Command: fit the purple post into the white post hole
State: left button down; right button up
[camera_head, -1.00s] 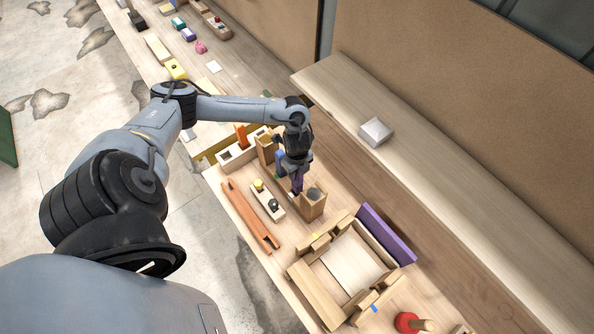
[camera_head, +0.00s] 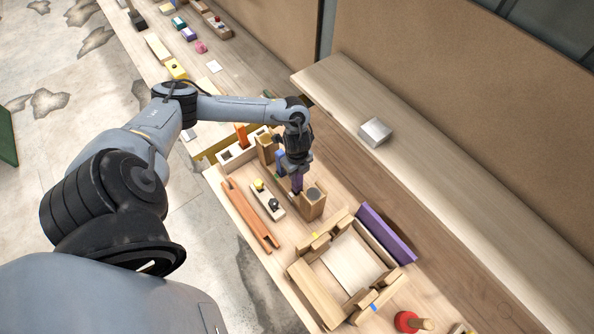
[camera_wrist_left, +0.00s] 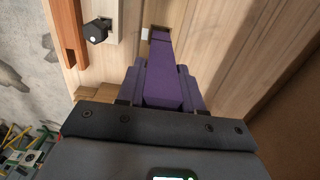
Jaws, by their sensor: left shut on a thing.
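The purple post (camera_wrist_left: 165,75) is held in my left gripper (camera_wrist_left: 158,100) and points away from it in the left wrist view. In the head view the post (camera_head: 297,182) hangs below the left gripper (camera_head: 296,170), just left of a wooden block with a grey round top. The post's far end is close to a small white patch (camera_wrist_left: 145,33) beside a dark opening in the wood. I cannot tell whether this is the white post hole, or whether the tip is inside the opening. My right gripper is out of view.
A pale block with yellow and black knobs (camera_head: 267,200) and an orange rail (camera_head: 249,215) lie left of the post. The wooden block (camera_head: 314,204) stands close on the right. A wooden frame (camera_head: 318,290) with a purple side panel (camera_head: 386,233) lies nearer the front.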

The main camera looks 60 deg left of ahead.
pick_arm(q)
jog(key=shift+f+b, duration=0.35)
jog(key=shift+f, duration=0.25)
jog(key=shift+f+b, duration=1)
jog(key=shift+f, duration=0.5)
jog(key=c, duration=0.6)
grip_release()
jog(key=shift+c, duration=0.2)
notch_tip(320, 180, up, 11)
jog(key=shift+f, duration=0.1)
